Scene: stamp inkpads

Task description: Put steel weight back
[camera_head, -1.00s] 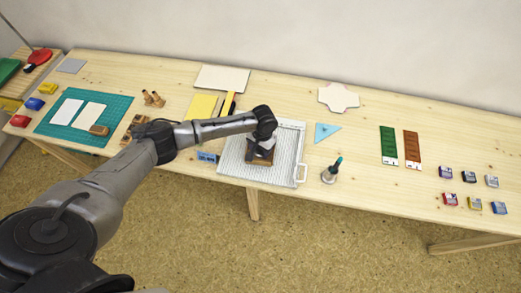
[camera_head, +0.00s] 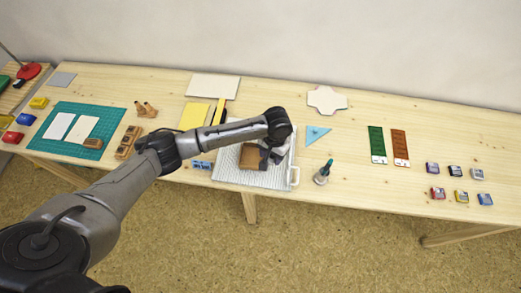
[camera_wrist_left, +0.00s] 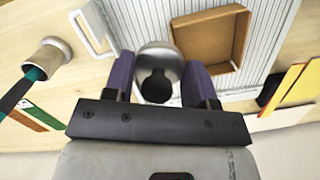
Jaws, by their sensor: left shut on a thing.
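The steel weight (camera_wrist_left: 160,66), a shiny round piece with a dark knob, sits between the two purple-grey fingers of my left gripper (camera_wrist_left: 157,82) in the left wrist view. The gripper is shut on it. In the head view my left gripper (camera_head: 268,155) hangs over the right part of a white ribbed tray (camera_head: 277,180), just right of a shallow brown box (camera_head: 251,158). The box also shows in the left wrist view (camera_wrist_left: 212,38), apart from the weight. The weight is hard to make out in the head view. My right gripper is out of view.
A green-tipped tool in a round holder (camera_head: 321,174) stands right of the tray. A blue triangle (camera_head: 316,134) lies behind it. Green (camera_head: 377,143) and brown (camera_head: 400,146) strips and several small inkpads (camera_head: 461,197) lie further right. Bare table lies between these.

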